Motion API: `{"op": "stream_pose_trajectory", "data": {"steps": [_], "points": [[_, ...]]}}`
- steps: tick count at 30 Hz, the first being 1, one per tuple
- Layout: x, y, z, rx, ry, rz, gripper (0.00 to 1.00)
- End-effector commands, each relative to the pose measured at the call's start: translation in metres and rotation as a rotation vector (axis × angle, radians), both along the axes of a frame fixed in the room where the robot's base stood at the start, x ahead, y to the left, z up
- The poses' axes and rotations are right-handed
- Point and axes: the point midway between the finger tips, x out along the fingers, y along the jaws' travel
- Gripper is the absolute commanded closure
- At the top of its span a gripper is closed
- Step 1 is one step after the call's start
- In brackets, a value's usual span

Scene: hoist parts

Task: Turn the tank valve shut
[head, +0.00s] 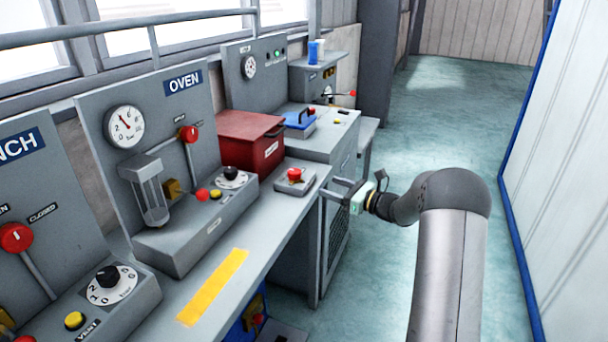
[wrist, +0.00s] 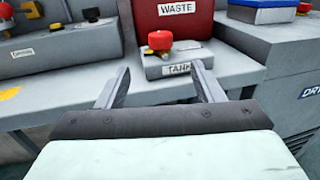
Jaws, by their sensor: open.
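The tank valve is a red knob (head: 295,174) on a small grey box (head: 304,182) near the bench's front edge, just in front of the red bin. In the wrist view the red knob (wrist: 160,40) stands on its box, with a brass-coloured part beside it and a label (wrist: 177,69) reading "TANK". My gripper (head: 336,190) is open and empty, to the right of the valve box in the head view. In the wrist view its two fingers (wrist: 160,80) point toward the valve, with the box beyond and between the tips. They look apart from the knob.
A red bin (head: 248,142) labelled "WASTE" in the wrist view stands behind the valve. The OVEN panel (head: 160,140), with gauge, levers and dial, is to the left. A blue-topped tray (head: 300,122) sits on the unit behind. The floor (head: 450,130) beyond my arm is clear.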

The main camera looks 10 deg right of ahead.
Motion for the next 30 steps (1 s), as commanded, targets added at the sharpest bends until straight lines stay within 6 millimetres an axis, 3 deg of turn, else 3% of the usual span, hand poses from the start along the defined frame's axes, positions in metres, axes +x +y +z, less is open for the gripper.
{"op": "stream_pose_trajectory", "data": {"steps": [15,22,30], "points": [[0.079,0.078,0.001,0.003,0.001,0.000,0.39],[0.097,0.096,0.001,0.003,0.001,-0.001,0.39],[0.101,0.099,0.000,0.003,0.003,-0.002,0.39]]}}
